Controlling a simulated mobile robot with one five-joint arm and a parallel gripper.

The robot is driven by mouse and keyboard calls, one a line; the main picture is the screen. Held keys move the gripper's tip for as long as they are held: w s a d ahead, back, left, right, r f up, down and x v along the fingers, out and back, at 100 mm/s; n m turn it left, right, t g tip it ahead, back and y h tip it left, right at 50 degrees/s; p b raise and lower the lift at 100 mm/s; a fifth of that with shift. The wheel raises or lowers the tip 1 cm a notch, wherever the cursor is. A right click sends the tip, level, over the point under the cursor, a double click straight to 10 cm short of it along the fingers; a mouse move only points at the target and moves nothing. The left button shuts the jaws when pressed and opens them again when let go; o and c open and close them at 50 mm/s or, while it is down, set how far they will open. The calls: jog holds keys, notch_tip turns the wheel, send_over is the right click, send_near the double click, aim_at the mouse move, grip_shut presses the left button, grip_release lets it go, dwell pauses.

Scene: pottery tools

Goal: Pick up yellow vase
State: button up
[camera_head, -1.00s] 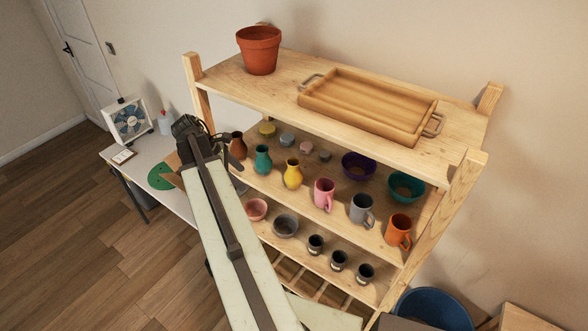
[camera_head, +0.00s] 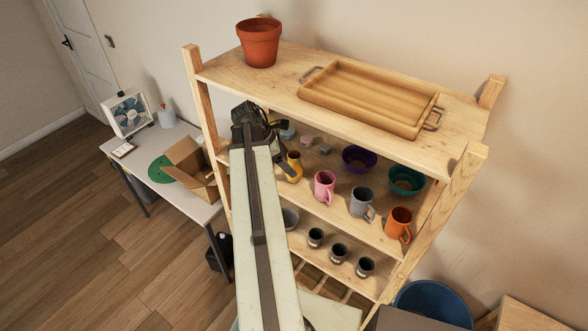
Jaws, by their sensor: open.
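The yellow vase (camera_head: 295,163) stands upright on the shelf's middle board, left of the pink mug (camera_head: 325,185). My arm comes up from the bottom of the picture, and my gripper (camera_head: 284,152) is at the vase's left side. The gripper is open, and a dark finger covers part of the vase. Whether the fingers touch the vase or stand around it cannot be told. The teal and brown vases seen earlier to its left are hidden behind my arm and gripper.
A grey mug (camera_head: 362,204) and an orange mug (camera_head: 398,224) stand farther right on the same board. Purple (camera_head: 359,159) and teal bowls (camera_head: 406,181) sit behind. The shelf's top board (camera_head: 240,85) overhangs, holding a terracotta pot (camera_head: 259,43) and wooden tray (camera_head: 370,98).

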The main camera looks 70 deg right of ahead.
aim_at(298, 161)
jog(key=s+d, duration=0.1)
jog(key=s+f+b, duration=0.1)
jog(key=s, duration=0.1)
jog(key=shift+d+f, duration=0.1)
jog(key=shift+d, duration=0.25)
grip_shut()
jog(key=shift+r, duration=0.2)
jog(key=shift+r+p, duration=0.35)
jog(key=shift+p, duration=0.1)
jog(key=w+a, duration=0.4)
jog(key=w, duration=0.3)
jog(key=w+a, duration=0.5)
jog(key=w, duration=0.3)
jog(key=shift+w+f, duration=0.15)
jog(key=shift+w, duration=0.15)
